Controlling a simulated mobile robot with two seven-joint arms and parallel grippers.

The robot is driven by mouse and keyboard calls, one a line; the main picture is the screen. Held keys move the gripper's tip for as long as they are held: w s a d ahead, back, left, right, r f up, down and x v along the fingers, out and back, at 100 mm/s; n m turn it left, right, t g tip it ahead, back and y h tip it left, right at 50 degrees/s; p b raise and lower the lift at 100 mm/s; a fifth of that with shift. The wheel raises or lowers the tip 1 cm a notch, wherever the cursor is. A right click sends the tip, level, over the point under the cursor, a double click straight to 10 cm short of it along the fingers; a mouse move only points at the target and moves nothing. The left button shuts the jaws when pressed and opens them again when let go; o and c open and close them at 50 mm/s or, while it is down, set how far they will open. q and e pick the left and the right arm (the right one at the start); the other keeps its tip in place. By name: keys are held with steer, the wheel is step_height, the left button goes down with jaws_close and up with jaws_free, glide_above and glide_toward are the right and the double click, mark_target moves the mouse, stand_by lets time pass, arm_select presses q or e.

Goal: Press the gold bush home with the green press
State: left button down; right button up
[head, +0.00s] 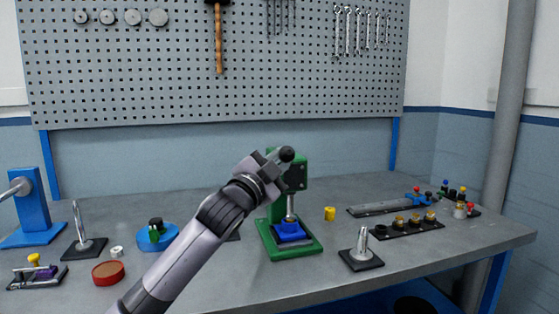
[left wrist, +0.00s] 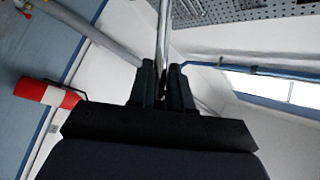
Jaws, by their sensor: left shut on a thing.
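The green press (head: 303,172) stands on the table at the middle. Its metal ram (head: 290,205) comes down over a blue block (head: 290,231) on the green base; whether a bush sits between them is too small to tell. In the left wrist view, the fingers (left wrist: 166,88) are shut on a metal rod (left wrist: 163,35), which looks like the press lever. A yellow cylinder (head: 330,213) stands just right of the press. My right gripper is out of view.
A black rack (head: 407,231) with several gold-topped pieces and a metal post on a black base (head: 361,252) stand to the right. A blue round fixture (head: 156,238), a red disc (head: 108,273) and a blue stand (head: 30,207) are left. Bare table lies at the front right.

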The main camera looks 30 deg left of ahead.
arm_select(q)
steer(key=shift+w+d+f, duration=0.1)
steer(key=shift+d+f, duration=0.1)
steer(key=shift+f, duration=0.25)
steer(key=shift+w+d+f, duration=0.1)
steer(key=shift+d+f, duration=0.1)
steer(key=shift+f, duration=0.25)
steer(key=c, duration=1.1)
jaws_free()
steer(key=shift+s, duration=0.1)
steer(key=shift+r, duration=0.1)
steer(key=shift+s, duration=0.1)
steer(key=shift+r+b+v, duration=0.15)
steer(key=shift+b+v, duration=0.15)
steer(key=shift+v, duration=1)
steer(key=shift+r+b+v, duration=0.2)
steer(key=shift+b+v, duration=0.05)
steer(key=shift+v, duration=1.1)
steer(key=shift+r+b+v, duration=0.15)
steer(key=shift+b+v, duration=0.15)
steer(key=shift+v, duration=1)
steer(key=shift+s, duration=0.15)
